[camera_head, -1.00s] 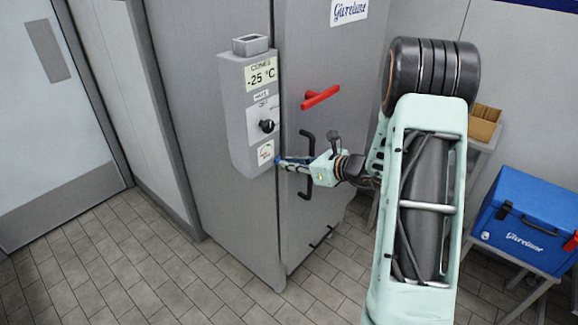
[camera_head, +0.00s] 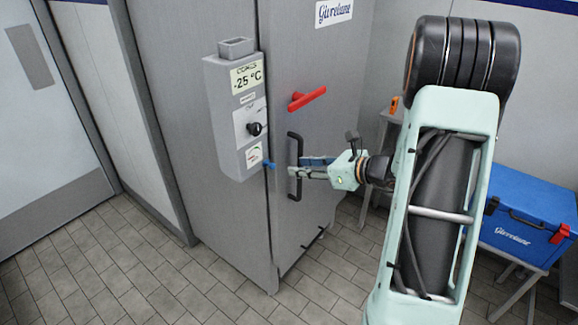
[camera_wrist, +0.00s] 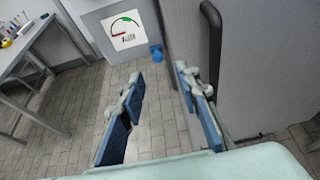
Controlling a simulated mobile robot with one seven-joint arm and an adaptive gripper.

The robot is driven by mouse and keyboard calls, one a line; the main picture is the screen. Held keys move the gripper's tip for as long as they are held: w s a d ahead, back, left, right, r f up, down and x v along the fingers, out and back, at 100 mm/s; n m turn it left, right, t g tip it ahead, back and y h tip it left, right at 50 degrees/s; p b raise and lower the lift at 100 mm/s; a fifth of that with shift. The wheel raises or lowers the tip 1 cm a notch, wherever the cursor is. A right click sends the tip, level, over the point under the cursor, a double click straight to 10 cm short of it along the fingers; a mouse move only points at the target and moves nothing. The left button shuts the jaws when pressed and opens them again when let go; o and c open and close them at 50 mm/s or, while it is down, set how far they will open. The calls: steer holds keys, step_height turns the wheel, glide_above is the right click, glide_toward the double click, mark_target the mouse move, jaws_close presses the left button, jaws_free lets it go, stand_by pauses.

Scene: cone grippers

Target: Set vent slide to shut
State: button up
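A small blue tab (camera_head: 269,164), perhaps the vent slide, sticks out at the lower right edge of the grey control box (camera_head: 228,128) on the tall grey cabinet. It also shows in the wrist view (camera_wrist: 156,52), just beside the box's dial label. My gripper (camera_head: 301,167) is to the right of the tab, in front of the black door handle, with a gap between. In the wrist view my gripper (camera_wrist: 160,76) has its two blue-padded fingers apart with nothing between them. The tab lies beyond the fingertips. I cannot read the slide's setting.
The black vertical handle (camera_head: 295,165) stands out from the cabinet door close to my gripper. A red lever (camera_head: 307,98) sits above it. A black knob (camera_head: 254,129) is on the box. A blue cooler (camera_head: 522,215) stands at the right. The floor before the cabinet is clear.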

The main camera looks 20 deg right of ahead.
steer(key=shift+v, duration=1.65)
